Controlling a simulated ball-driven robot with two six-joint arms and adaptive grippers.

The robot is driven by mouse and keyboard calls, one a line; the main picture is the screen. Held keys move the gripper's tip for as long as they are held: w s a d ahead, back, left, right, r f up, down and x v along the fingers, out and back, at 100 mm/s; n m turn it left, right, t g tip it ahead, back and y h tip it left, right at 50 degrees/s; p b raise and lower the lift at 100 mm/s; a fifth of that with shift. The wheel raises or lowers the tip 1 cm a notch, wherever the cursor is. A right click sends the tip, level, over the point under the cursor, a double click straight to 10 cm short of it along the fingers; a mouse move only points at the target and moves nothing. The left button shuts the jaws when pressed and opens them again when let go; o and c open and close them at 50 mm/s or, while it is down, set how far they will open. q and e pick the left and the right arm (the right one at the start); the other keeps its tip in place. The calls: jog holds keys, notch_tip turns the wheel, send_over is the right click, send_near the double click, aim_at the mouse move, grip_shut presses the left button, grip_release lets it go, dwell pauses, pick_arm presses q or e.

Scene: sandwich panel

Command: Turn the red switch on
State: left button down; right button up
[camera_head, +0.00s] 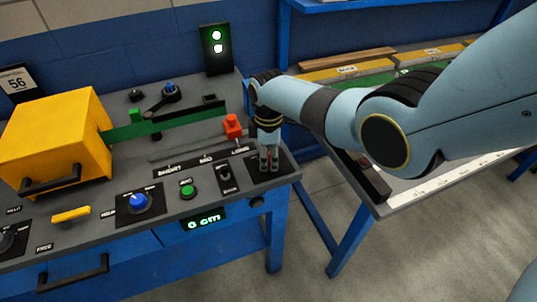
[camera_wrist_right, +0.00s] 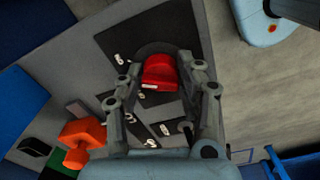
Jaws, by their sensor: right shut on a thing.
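The red switch (camera_wrist_right: 158,72) sits on a dark plate on the panel. In the right wrist view it lies between the two fingertips. My right gripper (camera_head: 269,167) points down at the panel's front right corner, with its fingers closed around the switch. In the head view the fingers cover most of the switch, and only a little red shows between them. Whether it stands on or off cannot be told. My left gripper is not in view.
A red-orange block (camera_head: 233,126) stands on the panel just left of my right gripper. Also there are a black rocker switch (camera_head: 225,178), a green button (camera_head: 187,191), a blue knob (camera_head: 139,202) and a yellow box (camera_head: 58,140). A display (camera_head: 204,221) reads 0 cm.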

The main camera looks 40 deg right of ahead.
aim_at(269, 156)
jog(key=shift+m, duration=0.6)
jog(key=o, duration=1.1)
jog(key=shift+o, duration=0.2)
notch_tip(269, 156, up, 12)
